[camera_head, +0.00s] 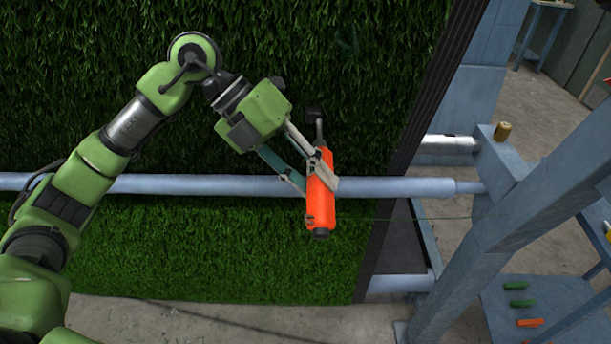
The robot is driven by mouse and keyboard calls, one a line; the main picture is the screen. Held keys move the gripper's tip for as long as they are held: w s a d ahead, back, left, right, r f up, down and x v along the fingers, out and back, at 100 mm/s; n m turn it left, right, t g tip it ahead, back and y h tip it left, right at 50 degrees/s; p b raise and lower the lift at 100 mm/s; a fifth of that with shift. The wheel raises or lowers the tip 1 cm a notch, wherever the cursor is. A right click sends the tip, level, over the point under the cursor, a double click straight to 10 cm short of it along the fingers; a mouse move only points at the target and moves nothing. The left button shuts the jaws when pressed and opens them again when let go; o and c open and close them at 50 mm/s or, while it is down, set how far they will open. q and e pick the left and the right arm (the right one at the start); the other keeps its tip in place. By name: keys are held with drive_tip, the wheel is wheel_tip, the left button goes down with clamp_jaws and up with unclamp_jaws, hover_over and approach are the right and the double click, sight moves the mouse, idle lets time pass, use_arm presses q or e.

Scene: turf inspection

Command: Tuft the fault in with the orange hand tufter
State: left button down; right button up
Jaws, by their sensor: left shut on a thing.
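My left gripper (311,181) is shut on the orange hand tufter (321,205). It holds the tufter over the pale blue roller bar, with the tufter's dark head pointing up the picture and its butt end towards the bottom. Green turf (300,55) hangs behind and above the bar, and more turf shows below it. I cannot tell whether the tufter's head touches the turf. A small darker mark (348,43) shows on the turf above the tufter; I cannot tell if it is the fault. My right gripper is not in view.
The pale blue roller bar (410,187) crosses the turf and meets a blue-grey frame (502,205) at right. A brown spool (503,131) stands on the frame. A low shelf (500,327) bears green pieces (516,285) and an orange piece (530,323).

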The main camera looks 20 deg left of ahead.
use_arm(q)
drive_tip(key=shift+w+d+r, duration=0.15)
drive_tip(key=shift+d, duration=0.2)
drive_tip(key=a, duration=0.1)
drive_tip(key=s+a, duration=0.1)
drive_tip(key=a, duration=0.1)
drive_tip(key=shift+a, duration=0.3)
idle(0.3)
drive_tip(key=shift+b, duration=0.3)
drive_tip(key=s+d+f+b, duration=0.2)
drive_tip(key=s+b, duration=0.1)
drive_tip(key=s, duration=0.4)
drive_tip(key=shift+s+d+f, duration=0.15)
drive_tip(key=shift+s, duration=0.05)
idle(0.4)
